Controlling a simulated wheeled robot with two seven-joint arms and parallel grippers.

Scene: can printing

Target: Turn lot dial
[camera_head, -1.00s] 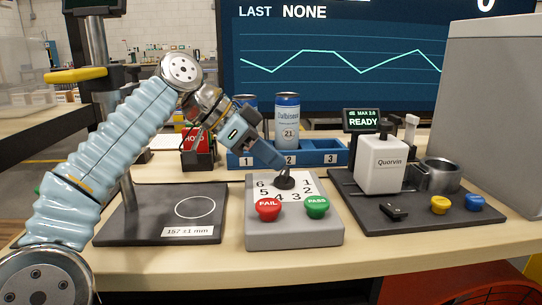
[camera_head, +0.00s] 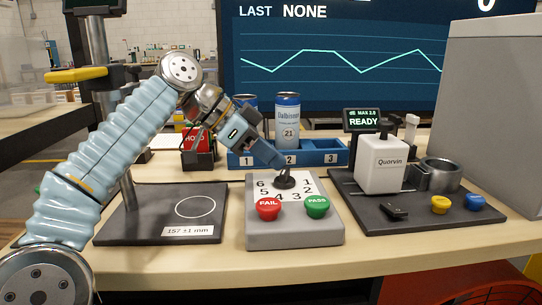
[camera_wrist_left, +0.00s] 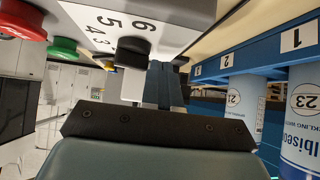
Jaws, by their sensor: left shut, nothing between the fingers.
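The black lot dial (camera_head: 284,180) sits on a grey control box (camera_head: 293,235), inside a white plate with numbers. In the wrist view the dial (camera_wrist_left: 133,50) also shows beside its printed numbers. My left gripper (camera_head: 277,162) is shut and reaches down from the upper left, its fingertips at the top of the dial. In the wrist view its closed fingers (camera_wrist_left: 163,80) are right beside the dial; I cannot tell whether they touch it. A red FAIL button (camera_head: 268,209) and a green PASS button (camera_head: 317,206) are in front. My right gripper is not in view.
A blue numbered rack (camera_head: 322,157) holding cans (camera_head: 288,118) stands behind the box. A black plate with a white circle (camera_head: 160,215) lies left. The white Quorvin printer (camera_head: 381,165) stands right on a dark base. A large screen fills the back.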

